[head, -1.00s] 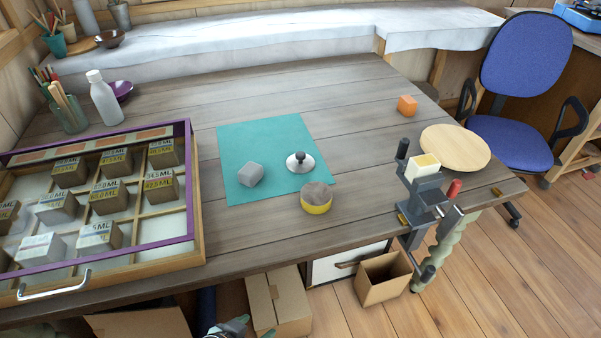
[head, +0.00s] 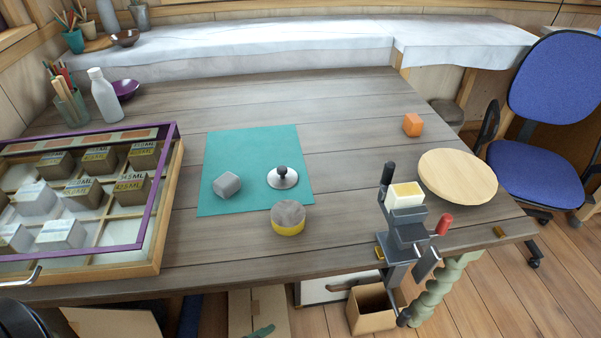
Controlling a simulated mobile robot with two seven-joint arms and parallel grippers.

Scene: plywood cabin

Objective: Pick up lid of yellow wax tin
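The yellow wax tin (head: 288,221) stands on the bench just off the front right corner of the teal mat. It has a yellow side and a flat grey-brown top; I cannot tell whether that top is a lid or the contents. A silver disc with a black knob (head: 283,178) lies on the right part of the mat, behind the tin and apart from it. Neither gripper can be made out clearly. A dark rounded shape at the bottom left looks like part of my arm. Nothing touches the tin or the disc.
A grey block (head: 227,184) lies on the teal mat (head: 240,147). A purple-framed case (head: 150,247) of labelled blocks fills the left.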

